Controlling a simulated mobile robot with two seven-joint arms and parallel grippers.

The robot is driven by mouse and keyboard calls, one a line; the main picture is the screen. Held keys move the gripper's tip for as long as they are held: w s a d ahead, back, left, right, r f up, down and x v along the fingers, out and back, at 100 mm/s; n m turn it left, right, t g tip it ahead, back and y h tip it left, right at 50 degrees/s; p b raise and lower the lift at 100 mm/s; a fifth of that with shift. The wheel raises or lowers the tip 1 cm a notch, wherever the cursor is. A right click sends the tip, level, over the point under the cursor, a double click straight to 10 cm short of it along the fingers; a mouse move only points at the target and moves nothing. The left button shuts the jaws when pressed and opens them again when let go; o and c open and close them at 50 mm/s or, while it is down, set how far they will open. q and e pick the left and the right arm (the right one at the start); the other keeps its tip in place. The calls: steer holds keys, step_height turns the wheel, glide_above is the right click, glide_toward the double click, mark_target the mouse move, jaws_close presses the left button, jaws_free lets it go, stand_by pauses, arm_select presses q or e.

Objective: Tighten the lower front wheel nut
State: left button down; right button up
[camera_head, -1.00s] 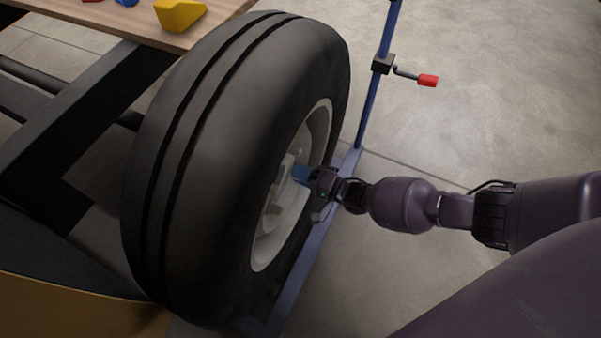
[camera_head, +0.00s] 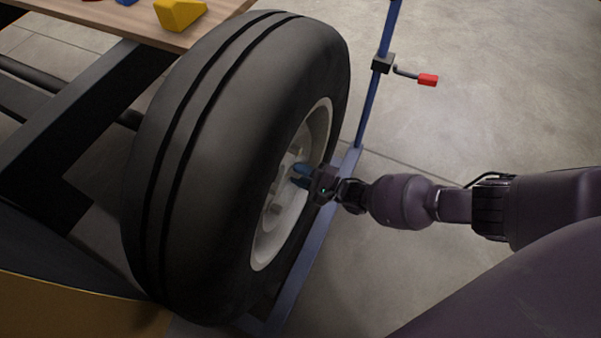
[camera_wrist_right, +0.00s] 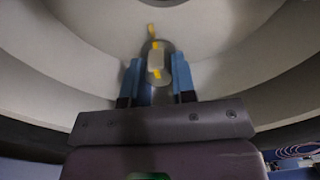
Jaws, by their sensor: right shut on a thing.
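The large black tyre (camera_head: 205,150) stands upright with its pale wheel rim (camera_head: 318,135) facing right. My right gripper (camera_head: 300,175) reaches in from the right to the hub, its blue fingers inside the rim. In the right wrist view, the blue fingers (camera_wrist_right: 158,80) stand on either side of a pale wheel nut (camera_wrist_right: 157,62) with yellow marks and are shut on it. In the head view the gripper and rim hide this nut. My left gripper is in neither view.
A blue stand (camera_head: 372,110) with a red-handled crank (camera_head: 427,80) rises behind the wheel. A wooden tabletop (camera_head: 140,22) with a yellow block (camera_head: 180,14) is at the upper left. The concrete floor (camera_head: 500,90) is open on the right.

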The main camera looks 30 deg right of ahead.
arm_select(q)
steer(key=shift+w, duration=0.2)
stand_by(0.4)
arm_select(e)
steer(key=o, duration=0.9)
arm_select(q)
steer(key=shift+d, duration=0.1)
arm_select(e)
steer(key=shift+s+d, duration=0.1)
arm_select(q)
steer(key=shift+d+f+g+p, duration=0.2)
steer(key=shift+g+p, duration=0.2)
steer(key=shift+p, duration=0.45)
arm_select(e)
steer(key=v, duration=1)
steer(key=shift+s+d, duration=0.2)
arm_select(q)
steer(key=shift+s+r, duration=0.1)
